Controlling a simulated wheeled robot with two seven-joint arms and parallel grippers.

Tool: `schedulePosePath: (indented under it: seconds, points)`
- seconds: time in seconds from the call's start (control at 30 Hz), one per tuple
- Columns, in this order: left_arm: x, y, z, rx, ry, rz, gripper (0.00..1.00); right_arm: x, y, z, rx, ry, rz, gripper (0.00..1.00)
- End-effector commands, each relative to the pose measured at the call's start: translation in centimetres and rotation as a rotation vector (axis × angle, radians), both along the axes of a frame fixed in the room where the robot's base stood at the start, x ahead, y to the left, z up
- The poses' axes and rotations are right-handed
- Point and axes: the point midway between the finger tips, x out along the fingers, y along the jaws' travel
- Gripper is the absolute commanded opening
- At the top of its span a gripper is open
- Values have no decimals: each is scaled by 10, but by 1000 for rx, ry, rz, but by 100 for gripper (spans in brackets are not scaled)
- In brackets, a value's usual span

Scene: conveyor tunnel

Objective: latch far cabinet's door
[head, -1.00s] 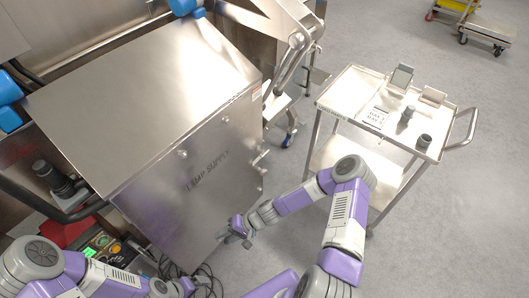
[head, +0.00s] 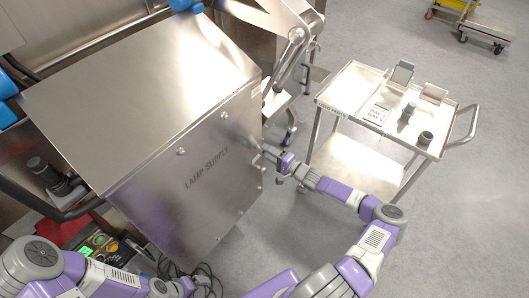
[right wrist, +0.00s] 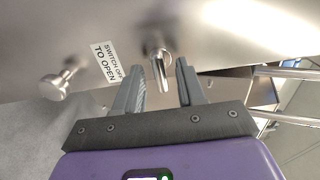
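The steel cabinet marked LAMP SUPPLY (head: 205,170) fills the left middle of the head view; its front door looks closed. My right gripper (head: 268,152) is at the right edge of this front. In the right wrist view the gripper (right wrist: 160,82) is open, with a small metal latch handle (right wrist: 160,65) showing between its fingertips. Whether the fingers touch the handle I cannot tell. A round knob (right wrist: 58,84) sits left of the handle, beside a SWITCH OFF TO OPEN label (right wrist: 106,62). My left gripper (head: 180,287) is low in the head view, its fingers unclear.
A steel cart (head: 345,147) with several small items stands to the right of the cabinet. Black cables (head: 205,276) lie on the floor below the cabinet. A control panel with lit buttons (head: 98,240) is at the lower left.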

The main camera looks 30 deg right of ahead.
Motion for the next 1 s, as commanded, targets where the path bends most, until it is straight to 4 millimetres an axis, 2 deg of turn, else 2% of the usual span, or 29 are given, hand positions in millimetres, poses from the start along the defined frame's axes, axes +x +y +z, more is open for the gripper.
schedulePosePath:
  seconds: [0.2, 0.47, 0.73, 1.0]
  points:
    - [0, 0, -6, 0, 0, 0, 93, 17, 8, -1, 0, 1, 1, 39]
    - [0, 0, -5, 0, 0, 0, 93, 18, 8, 0, 0, 2, 1, 39]
    - [0, 0, -5, 0, 0, 0, 93, 18, 8, 0, 0, 2, 1, 1]
    - [0, 0, 0, 0, 0, 0, 93, 18, 8, 1, 31, 15, 1, 1]
